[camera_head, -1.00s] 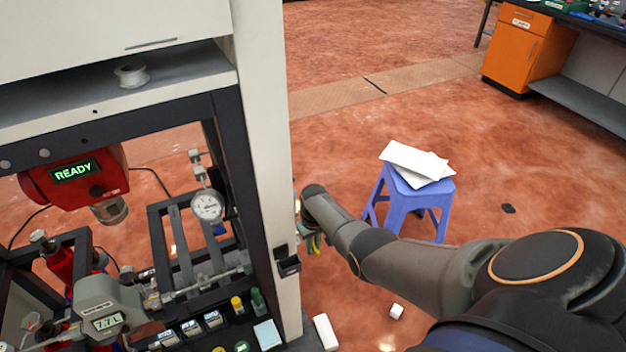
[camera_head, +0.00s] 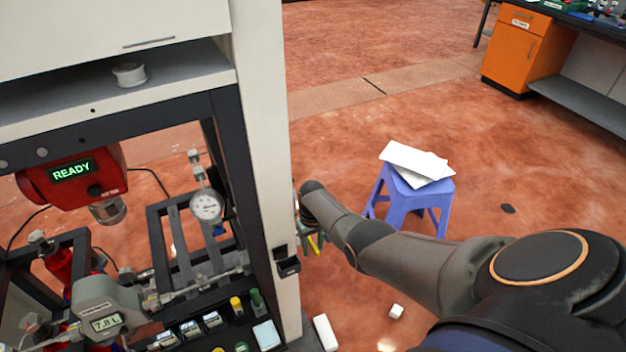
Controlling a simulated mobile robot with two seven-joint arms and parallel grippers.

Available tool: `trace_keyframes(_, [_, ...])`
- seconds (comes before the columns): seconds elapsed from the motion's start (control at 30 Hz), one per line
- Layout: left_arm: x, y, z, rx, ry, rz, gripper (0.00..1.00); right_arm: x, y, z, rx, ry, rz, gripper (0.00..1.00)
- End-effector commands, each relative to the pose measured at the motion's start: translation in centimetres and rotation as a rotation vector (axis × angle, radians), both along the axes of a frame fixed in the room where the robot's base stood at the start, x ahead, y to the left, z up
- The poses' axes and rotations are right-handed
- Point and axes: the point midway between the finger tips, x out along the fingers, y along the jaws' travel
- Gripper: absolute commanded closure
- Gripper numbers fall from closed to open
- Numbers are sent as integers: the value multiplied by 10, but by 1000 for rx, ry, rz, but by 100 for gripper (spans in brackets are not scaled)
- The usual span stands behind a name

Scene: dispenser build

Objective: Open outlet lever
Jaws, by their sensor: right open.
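The dispenser (camera_head: 262,120) is a white and dark framed cabinet on the left. A small black fitting (camera_head: 287,263) sits on the lower part of its white front post. My right arm reaches in from the right to the far side of that post. My right gripper (camera_head: 313,242) is open beside the post, partly hidden by the wrist and the post. Small green and yellow parts show at the fingers. I cannot clearly make out the outlet lever or whether the gripper touches it. My left gripper is not in view.
A red unit (camera_head: 75,175) reads READY. A grey meter (camera_head: 108,312) reads about 7.8 L. A round gauge (camera_head: 207,206) hangs inside the frame. A blue stool (camera_head: 408,200) with white sheets stands behind my arm. White blocks lie on the floor.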

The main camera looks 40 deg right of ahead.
Motion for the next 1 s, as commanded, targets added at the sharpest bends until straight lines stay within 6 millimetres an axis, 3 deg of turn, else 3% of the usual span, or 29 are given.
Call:
trace_keyframes(0.2, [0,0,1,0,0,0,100,0,1,1,1,0,1,55])
trace_keyframes(0.33, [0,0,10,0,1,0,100,0,1,13,1,-1,1,55])
trace_keyframes(0.7, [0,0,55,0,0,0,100,1,0,86,1,-2,1,55])
trace_keyframes(1.0, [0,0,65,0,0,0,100,2,0,121,0,0,0,55])
